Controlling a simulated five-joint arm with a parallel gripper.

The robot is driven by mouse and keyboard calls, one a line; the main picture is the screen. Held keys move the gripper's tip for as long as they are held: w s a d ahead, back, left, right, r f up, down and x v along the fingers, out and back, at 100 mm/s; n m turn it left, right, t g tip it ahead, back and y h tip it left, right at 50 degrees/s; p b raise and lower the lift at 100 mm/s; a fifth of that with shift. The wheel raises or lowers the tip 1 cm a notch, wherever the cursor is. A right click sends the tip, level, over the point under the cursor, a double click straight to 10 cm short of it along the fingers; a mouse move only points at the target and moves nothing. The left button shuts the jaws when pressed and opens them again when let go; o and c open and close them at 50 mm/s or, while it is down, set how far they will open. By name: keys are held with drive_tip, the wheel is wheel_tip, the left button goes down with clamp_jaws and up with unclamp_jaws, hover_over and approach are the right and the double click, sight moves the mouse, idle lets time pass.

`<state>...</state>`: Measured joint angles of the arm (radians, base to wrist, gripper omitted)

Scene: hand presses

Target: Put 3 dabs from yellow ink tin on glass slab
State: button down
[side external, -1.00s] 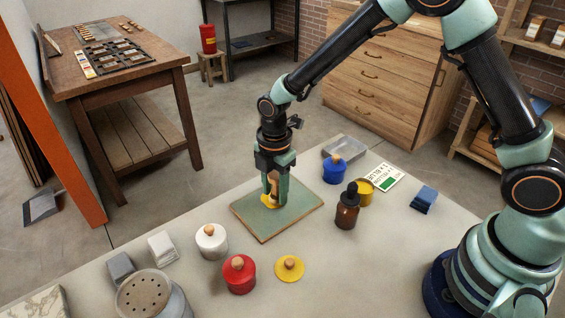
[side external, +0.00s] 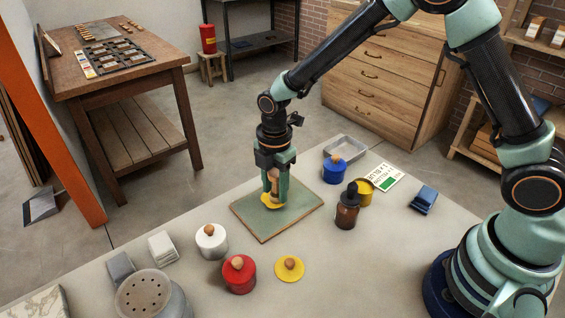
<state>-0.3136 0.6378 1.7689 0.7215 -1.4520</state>
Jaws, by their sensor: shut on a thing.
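The glass slab (side external: 302,213) is a flat greenish plate in the middle of the bench. My gripper (side external: 275,190) points down over the slab and is shut on a small wooden-handled tool (side external: 273,204) with a yellow lower end. The yellow end is at or just above the slab; I cannot tell whether it touches, and it hides any dab under it. The yellow ink tin (side external: 364,194) stands open to the right of the slab, partly behind a brown dropper bottle (side external: 347,209). Its likely lid, a yellow disc with a wooden knob (side external: 289,268), lies in front of the slab.
A card (side external: 384,178) and blue block (side external: 424,199) lie at right. A white tin (side external: 211,241), red tin (side external: 239,273), folded cloth (side external: 162,247) and perforated canister (side external: 150,296) stand front left.

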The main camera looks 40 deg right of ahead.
sight(275, 173)
drive_tip(key=shift+r, duration=3.15)
drive_tip(key=s+d+r+g, duration=0.1)
drive_tip(key=s+d, duration=0.4)
drive_tip(key=d, duration=0.4)
drive_tip(key=s+d+r+g, duration=0.1)
drive_tip(key=s+d, duration=0.5)
drive_tip(key=d, duration=0.2)
drive_tip(key=shift+w+d+f, duration=0.1)
drive_tip(key=shift+f, duration=1.3)
drive_tip(key=shift+w+f, duration=0.1)
drive_tip(key=shift+f, duration=1.25)
drive_tip(key=shift+f, duration=0.75)
wheel_tip(275, 173, up, 7)
